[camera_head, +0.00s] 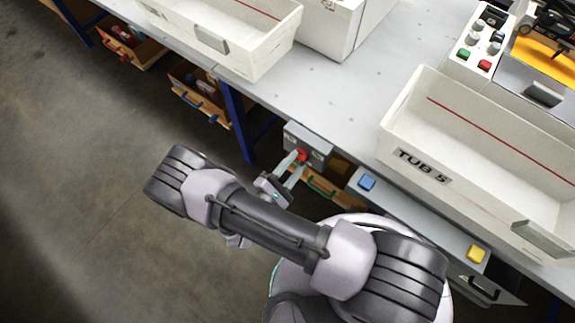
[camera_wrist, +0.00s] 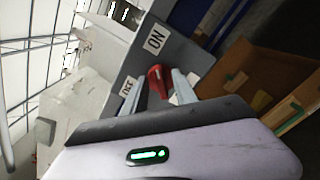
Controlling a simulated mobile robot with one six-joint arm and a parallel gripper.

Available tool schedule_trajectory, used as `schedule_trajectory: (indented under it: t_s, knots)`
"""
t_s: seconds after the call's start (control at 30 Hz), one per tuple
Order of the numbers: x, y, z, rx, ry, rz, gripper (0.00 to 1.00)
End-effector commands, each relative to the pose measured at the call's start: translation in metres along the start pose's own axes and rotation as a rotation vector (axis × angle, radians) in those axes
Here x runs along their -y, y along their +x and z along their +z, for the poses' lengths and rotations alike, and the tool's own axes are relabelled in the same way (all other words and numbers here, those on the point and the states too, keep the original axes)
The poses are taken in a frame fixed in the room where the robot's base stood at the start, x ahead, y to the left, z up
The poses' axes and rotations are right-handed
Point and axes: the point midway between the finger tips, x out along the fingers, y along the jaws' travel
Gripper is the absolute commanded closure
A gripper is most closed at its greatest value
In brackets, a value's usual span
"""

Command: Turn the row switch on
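The row switch (camera_head: 308,146) is a grey box on the bench's front edge with a red lever (camera_head: 302,155). In the wrist view the grey switch plate (camera_wrist: 186,58) carries an ON label (camera_wrist: 156,40) and an OFF label (camera_wrist: 127,86), and the red lever (camera_wrist: 156,78) stands between my fingers. My gripper (camera_head: 292,163) is at the switch with its two fingers apart, one on each side of the lever; it also shows in the wrist view (camera_wrist: 162,86). I see no clear grip on the lever. The lever's base is partly hidden.
A white tub marked TUB 5 (camera_head: 424,165) stands on the bench right of the switch. A ledge with a blue button (camera_head: 367,183) and a yellow button (camera_head: 476,254) juts out below it. Open drawers (camera_head: 200,97) hang under the bench. The floor at left is clear.

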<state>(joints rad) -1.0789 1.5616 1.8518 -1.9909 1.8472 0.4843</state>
Motion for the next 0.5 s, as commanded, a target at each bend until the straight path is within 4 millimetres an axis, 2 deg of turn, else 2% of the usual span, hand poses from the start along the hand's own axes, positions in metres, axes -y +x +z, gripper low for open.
schedule_trajectory:
  t_s: [0.17, 0.27, 0.37, 0.5]
  knots:
    - [-0.001, -0.004, 0.0, -0.001, 0.0, 0.002, 0.66]
    - [-0.002, -0.02, 0.001, -0.002, 0.001, 0.004, 0.66]
    - [-0.003, -0.049, 0.001, -0.006, 0.002, 0.006, 0.66]
    - [-0.003, -0.098, 0.001, -0.006, 0.002, 0.005, 0.66]
